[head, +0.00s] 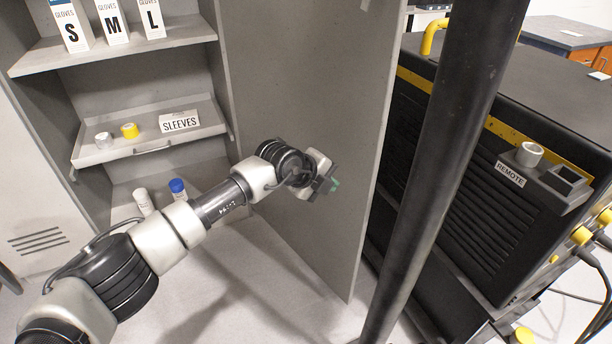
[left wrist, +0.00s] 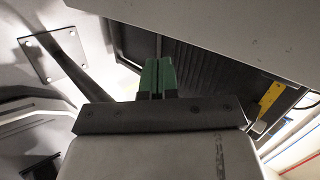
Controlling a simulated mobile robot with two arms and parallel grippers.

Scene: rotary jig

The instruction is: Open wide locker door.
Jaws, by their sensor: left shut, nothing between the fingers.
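The wide locker door (head: 310,75) is a tall grey panel standing swung out from the right side of the open locker (head: 45,55), its inner face showing. My left arm reaches across the locker opening. My left gripper (head: 333,185) is in front of the door's inner face, near its free edge; I cannot tell whether it touches. In the left wrist view its green fingertips (left wrist: 157,76) are together with nothing between them. A grey panel (left wrist: 215,25), likely the door, crosses the top right there. My right gripper is not in view.
A dark post (head: 440,150) stands right of the door's free edge; its bolted base plate (left wrist: 55,58) shows in the left wrist view. A black machine (head: 470,195) with yellow trim stands behind it. Locker shelves hold glove boxes (head: 110,20), tape rolls (head: 129,130) and bottles (head: 177,187).

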